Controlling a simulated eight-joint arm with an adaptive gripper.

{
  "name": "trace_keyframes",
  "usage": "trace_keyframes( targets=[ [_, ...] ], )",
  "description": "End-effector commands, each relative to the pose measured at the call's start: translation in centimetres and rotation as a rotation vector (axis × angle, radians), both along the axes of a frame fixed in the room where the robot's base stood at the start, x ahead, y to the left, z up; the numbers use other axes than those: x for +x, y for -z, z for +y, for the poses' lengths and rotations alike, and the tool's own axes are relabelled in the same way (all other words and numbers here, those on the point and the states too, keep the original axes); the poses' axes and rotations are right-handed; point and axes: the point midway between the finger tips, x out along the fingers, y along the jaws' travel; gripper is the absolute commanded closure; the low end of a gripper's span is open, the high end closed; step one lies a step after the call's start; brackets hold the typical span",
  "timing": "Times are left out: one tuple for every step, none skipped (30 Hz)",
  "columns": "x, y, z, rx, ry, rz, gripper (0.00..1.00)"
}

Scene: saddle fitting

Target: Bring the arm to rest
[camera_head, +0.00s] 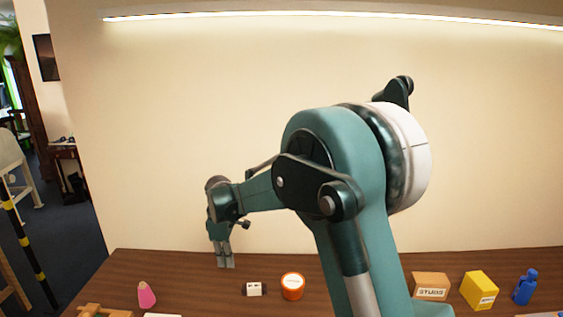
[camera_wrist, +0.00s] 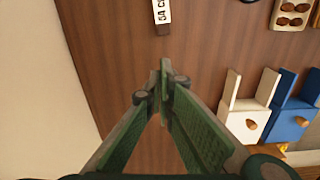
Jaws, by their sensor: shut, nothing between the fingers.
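My gripper (camera_head: 226,266) points down above the left half of the brown table (camera_head: 200,268), close to the wall. In the wrist view its green fingers (camera_wrist: 163,78) meet at the tips. They are shut with nothing between them. The fingertips look clear of every object. My arm is bent and fills the middle and right of the head view, hiding part of the table behind it.
The table holds a pink rounded piece (camera_head: 147,295), a white block (camera_head: 254,289), an orange tub (camera_head: 292,286), a studs box (camera_head: 430,286), a yellow box (camera_head: 479,290) and a blue bottle (camera_head: 525,287). White (camera_wrist: 246,122) and blue (camera_wrist: 290,122) two-pronged pieces stand right in the wrist view.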

Motion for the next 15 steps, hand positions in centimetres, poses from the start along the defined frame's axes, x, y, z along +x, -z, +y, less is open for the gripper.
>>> trace_keyframes(
  targets=[
    [-0.2,-0.8,-0.9,0.004,0.019,-0.006,1.00],
    [-0.3,-1.2,-1.4,0.006,0.031,-0.011,1.00],
    [-0.5,-1.8,-2.1,0.010,0.048,-0.016,1.00],
    [-0.6,-2.3,-2.6,0.013,0.062,-0.021,1.00],
    [-0.8,-2.8,-3.1,0.015,0.075,-0.025,1.00],
    [-1.0,-3.4,-3.9,0.020,0.094,-0.031,1.00],
    [-1.2,-3.9,-4.4,0.023,0.109,-0.037,1.00],
    [-1.3,-4.3,-5.0,0.026,0.123,-0.042,1.00],
    [-1.6,-4.9,-5.7,0.030,0.142,-0.047,1.00],
    [-1.8,-5.4,-6.3,0.033,0.157,-0.052,1.00],
    [-2.0,-5.8,-6.8,0.037,0.170,-0.057,1.00],
    [-2.3,-6.4,-7.5,0.041,0.189,-0.063,1.00],
    [-2.5,-6.8,-8.1,0.044,0.204,-0.068,1.00],
    [-2.7,-7.3,-8.7,0.048,0.218,-0.072,1.00],
    [-3.0,-7.8,-9.4,0.052,0.237,-0.078,1.00]
  ],
)
